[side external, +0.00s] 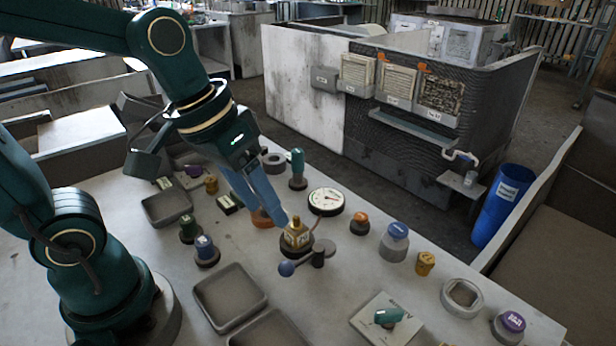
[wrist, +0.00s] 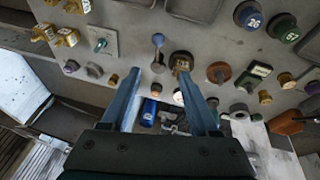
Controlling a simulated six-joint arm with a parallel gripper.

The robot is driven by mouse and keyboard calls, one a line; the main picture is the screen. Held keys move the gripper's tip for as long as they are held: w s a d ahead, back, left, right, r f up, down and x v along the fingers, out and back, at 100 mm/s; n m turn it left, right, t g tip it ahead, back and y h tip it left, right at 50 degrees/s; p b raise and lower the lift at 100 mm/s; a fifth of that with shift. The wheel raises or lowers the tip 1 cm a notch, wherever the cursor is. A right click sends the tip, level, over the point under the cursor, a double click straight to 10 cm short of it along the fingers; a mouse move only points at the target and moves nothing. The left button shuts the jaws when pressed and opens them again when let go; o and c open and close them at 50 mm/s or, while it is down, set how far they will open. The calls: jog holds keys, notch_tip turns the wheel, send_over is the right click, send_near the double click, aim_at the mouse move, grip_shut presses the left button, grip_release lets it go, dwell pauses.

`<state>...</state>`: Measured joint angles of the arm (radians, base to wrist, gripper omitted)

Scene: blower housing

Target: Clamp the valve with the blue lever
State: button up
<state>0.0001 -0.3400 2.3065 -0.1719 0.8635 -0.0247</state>
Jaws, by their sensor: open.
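A brass-yellow valve (side external: 296,236) with a short stem sits upright in a dark round base at the middle of the table. Beside it is a clamp with a dark post (side external: 318,257) and a lever ending in a blue ball (side external: 287,268). The lever points toward the front left, and a flat grey end lies on the far side of the post. In the wrist view the valve (wrist: 181,62) and blue lever (wrist: 158,41) show beyond the fingertips. My gripper (side external: 283,222) is open, its blue fingers angled down close to the valve; contact is unclear.
A round gauge (side external: 326,201) stands right behind the valve. Grey trays (side external: 229,297) lie at the front left. A plate with a teal handle (side external: 388,316) is at the front right. Several knobs and fittings surround these, with some bare table between.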

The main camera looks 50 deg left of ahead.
aim_at(286, 262)
jog(key=f+g, duration=0.1)
jog(key=w+f+g, duration=0.1)
jog(key=f, duration=0.1)
jog(key=w+d+f, duration=0.1)
jog(key=f, duration=0.1)
jog(key=shift+d+n+g+h, duration=0.1)
jog(key=shift+n+g+h, duration=0.2)
jog(key=shift+n+g, duration=0.1)
jog(key=shift+s+f, duration=0.2)
jog(key=shift+f, duration=0.45)
jog(key=shift+x, duration=2.35)
grip_shut()
